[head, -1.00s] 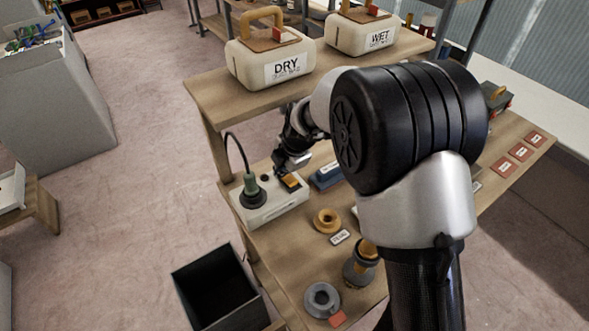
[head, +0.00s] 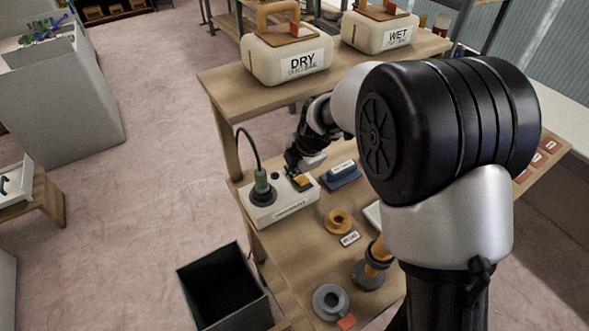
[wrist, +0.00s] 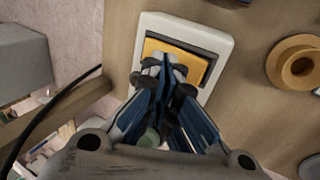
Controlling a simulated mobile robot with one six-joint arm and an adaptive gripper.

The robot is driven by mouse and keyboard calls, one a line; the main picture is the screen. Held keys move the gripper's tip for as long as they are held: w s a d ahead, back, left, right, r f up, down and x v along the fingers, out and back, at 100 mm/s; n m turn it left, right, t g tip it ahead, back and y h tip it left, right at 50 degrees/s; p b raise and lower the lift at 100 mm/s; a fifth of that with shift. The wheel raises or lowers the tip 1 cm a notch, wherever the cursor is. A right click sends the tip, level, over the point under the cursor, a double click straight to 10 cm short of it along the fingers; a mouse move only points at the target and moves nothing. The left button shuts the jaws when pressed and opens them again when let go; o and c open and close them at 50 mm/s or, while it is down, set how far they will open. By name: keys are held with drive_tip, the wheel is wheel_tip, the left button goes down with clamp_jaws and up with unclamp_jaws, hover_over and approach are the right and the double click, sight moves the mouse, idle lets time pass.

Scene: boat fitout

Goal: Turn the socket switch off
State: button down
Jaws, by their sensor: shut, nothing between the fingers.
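In the head view my gripper (head: 291,165) is just beside the switch.
A blue block (head: 341,175) stands close right of the socket box. An orange ring (head: 338,221) and grey spool (head: 330,301) lie nearer on the bench. The DRY (head: 287,60) and WET (head: 381,33) containers stand on the raised shelf. A dark open bin (head: 222,292) is below left.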

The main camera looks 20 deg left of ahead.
drive_tip(key=v, duration=1.1)
drive_tip(key=shift+d+r, duration=0.15)
drive_tip(key=shift+r, duration=0.2)
drive_tip(key=shift+s, duration=0.1)
drive_tip(key=s+d+r+m, duration=0.3)
drive_tip(key=s+d+m, duration=0.2)
drive_tip(key=d+m, duration=0.1)
drive_tip(key=s+d+r+m+t+h, duration=0.1)
drive_tip(key=s+d+r+m, duration=0.2)
drive_tip(key=s+d+m, duration=0.3)
drive_tip(key=s+d+r+m+h, duration=0.1)
drive_tip(key=s+d+r+m, duration=0.1)
drive_tip(key=s+d+m, duration=0.4)
drive_tip(key=shift+d+r+m, duration=0.2)
drive_tip(key=shift+d, duration=0.7)
drive_tip(key=shift+d+r+m, duration=0.2)
drive_tip(key=shift+d, duration=0.65)
drive_tip(key=s+d+f+m+h, duration=0.1)
drive_tip(key=s+d+f+m, duration=0.1)
drive_tip(key=s+d+m, duration=0.3)
drive_tip(key=s+m, duration=0.3)
drive_tip(key=shift+s+d+m+t, duration=0.15)
drive_tip(key=shift+s+m+t, duration=0.15)
drive_tip(key=shift+s+m, duration=0.1)
drive_tip(key=shift+f, duration=0.15)
